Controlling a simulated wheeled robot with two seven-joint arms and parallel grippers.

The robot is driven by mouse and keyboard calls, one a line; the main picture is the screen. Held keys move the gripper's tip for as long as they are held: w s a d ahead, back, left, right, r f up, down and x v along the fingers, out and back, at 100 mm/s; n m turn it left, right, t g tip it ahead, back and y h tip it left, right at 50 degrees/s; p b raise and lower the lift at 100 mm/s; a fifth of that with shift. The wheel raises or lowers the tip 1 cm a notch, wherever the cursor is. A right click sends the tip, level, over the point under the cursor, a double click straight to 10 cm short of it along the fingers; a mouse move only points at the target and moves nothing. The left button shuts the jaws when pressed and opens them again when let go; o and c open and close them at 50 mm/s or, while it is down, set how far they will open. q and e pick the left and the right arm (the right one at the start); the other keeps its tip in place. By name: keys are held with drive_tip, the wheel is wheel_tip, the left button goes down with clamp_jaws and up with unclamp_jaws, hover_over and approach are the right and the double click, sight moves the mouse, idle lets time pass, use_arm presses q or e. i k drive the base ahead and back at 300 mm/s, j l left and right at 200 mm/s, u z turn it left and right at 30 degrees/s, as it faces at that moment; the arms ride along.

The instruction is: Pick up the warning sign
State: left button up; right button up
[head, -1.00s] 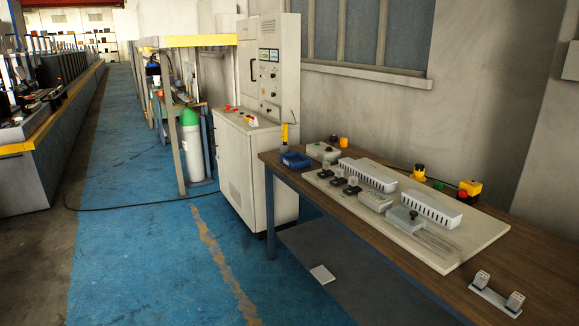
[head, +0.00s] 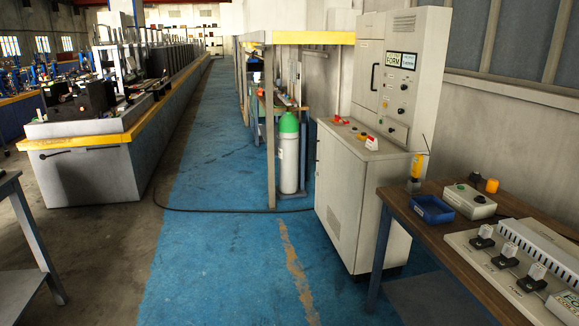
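I cannot make out a clear warning sign in the head view. A small red and white item (head: 371,143) sits on the sloped ledge of the grey control cabinet (head: 345,195), too small to identify. A yellow upright device (head: 419,165) with a thin antenna stands at the left end of the wooden workbench (head: 415,206). Neither of my grippers is in view.
A blue tray (head: 432,209) and a grey button box (head: 470,201) lie on the workbench. A green-topped gas cylinder (head: 289,155) stands behind the cabinet. A long machine (head: 90,176) lines the left. The blue aisle (head: 215,240) is open, with a dark cable across it.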

sight(372, 142)
drive_tip(key=i, duration=1.45)
drive_tip(key=i+j+z, duration=0.15)
drive_tip(key=i+z, duration=0.25)
drive_tip(key=i, duration=0.25)
drive_tip(key=i+j+z, duration=0.4)
drive_tip(key=i, duration=0.25)
drive_tip(key=i+j+z, duration=0.4)
drive_tip(key=i+j, duration=0.1)
drive_tip(key=i, duration=0.1)
